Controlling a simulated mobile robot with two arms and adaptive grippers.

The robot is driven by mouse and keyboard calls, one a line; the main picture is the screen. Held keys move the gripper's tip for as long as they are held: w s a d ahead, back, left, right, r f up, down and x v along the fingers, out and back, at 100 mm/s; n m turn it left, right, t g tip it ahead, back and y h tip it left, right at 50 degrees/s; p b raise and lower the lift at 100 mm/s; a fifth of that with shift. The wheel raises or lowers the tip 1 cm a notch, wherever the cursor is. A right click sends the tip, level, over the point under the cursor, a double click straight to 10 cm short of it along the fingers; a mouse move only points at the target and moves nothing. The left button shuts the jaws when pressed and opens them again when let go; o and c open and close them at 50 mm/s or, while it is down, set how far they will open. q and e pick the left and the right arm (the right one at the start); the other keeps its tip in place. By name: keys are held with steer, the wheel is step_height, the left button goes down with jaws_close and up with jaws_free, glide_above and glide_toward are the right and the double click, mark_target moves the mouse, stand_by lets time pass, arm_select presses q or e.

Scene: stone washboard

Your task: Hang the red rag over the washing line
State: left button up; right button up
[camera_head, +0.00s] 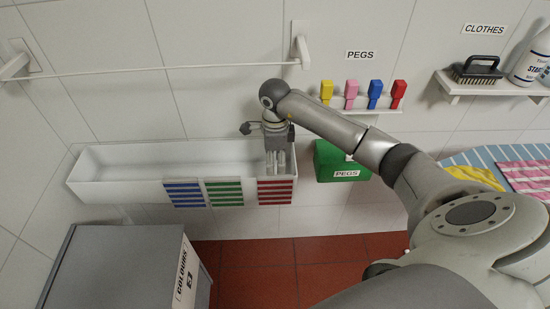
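The red rag (275,191), striped red and white, hangs over the front of the white trough (130,158) at its right end. My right gripper (276,164) points down at the trough's right end, just above and behind the rag's top edge. Its fingers look close together, but I cannot tell whether they are open, shut or gripping the rag. The white washing line (170,69) runs along the wall above the trough between two brackets, with nothing on it. My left gripper is not in view.
Blue (184,194) and green (225,193) striped rags hang left of the red one. A green peg box (338,152) is right of the trough; several coloured pegs (351,93) stand above it. A grey bin (120,265) is front left. My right arm crosses the right side.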

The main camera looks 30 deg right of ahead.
mark_target(275, 177)
steer(key=shift+f+b, duration=1.05)
steer(key=shift+f, duration=0.85)
steer(key=shift+f+b, duration=2.3)
steer(key=shift+f, duration=0.7)
steer(key=shift+c, duration=0.3)
jaws_close()
steer(key=shift+r, duration=0.15)
steer(key=shift+r+p, duration=3.6)
steer(key=shift+r, duration=1.8)
